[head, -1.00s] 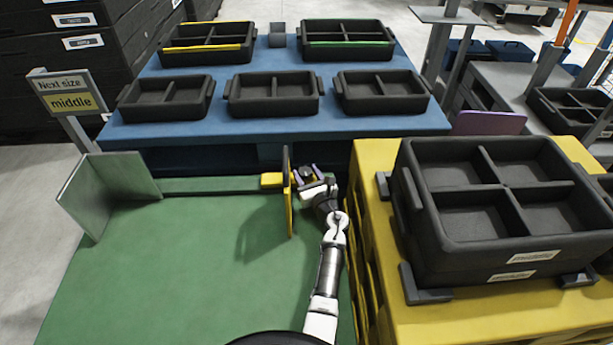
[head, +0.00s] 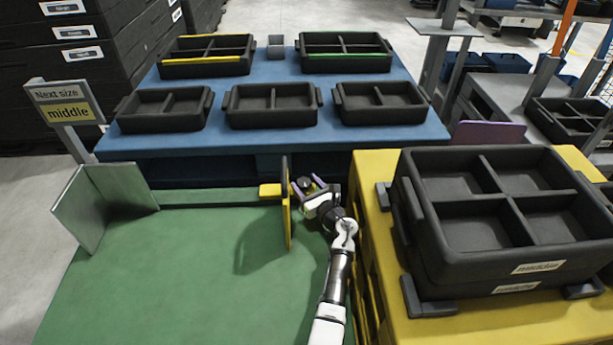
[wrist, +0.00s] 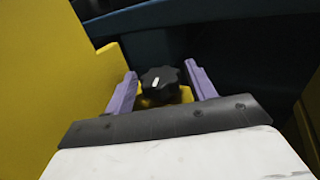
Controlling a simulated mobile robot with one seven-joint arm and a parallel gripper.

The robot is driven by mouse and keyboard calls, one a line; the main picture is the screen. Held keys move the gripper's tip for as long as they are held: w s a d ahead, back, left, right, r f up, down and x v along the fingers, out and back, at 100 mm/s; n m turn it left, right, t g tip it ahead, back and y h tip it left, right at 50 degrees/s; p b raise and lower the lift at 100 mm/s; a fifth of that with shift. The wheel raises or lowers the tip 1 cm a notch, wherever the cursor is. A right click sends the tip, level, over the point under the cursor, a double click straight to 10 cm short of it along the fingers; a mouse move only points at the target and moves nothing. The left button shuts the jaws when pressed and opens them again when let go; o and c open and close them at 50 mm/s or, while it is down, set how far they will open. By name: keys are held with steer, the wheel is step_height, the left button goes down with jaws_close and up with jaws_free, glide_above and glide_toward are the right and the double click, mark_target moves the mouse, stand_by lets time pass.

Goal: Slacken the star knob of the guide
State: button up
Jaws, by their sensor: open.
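The black star knob (wrist: 160,84) with a white mark sits on the yellow guide, between and just beyond the purple fingers of my gripper (wrist: 160,86) in the wrist view. The fingers are apart, one on each side, and do not appear to touch it. In the head view the star knob (head: 305,184) is small, beside the yellow guide plate (head: 286,210), and my gripper (head: 308,187) reaches it from the front right. The guide plate stands upright at the right end of the green rail (head: 210,197). In the wrist view the yellow plate (wrist: 50,70) fills the left side.
A grey upright stop (head: 95,205) stands on the left of the green table (head: 180,285). Black trays (head: 500,215) stand on the yellow stand (head: 380,240) at the right. A blue table (head: 330,140) with several trays lies behind. A sign reads "Next size middle" (head: 65,103).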

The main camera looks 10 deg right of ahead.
mark_target(307, 184)
step_height(307, 184, up, 20)
steer(key=p, duration=0.4)
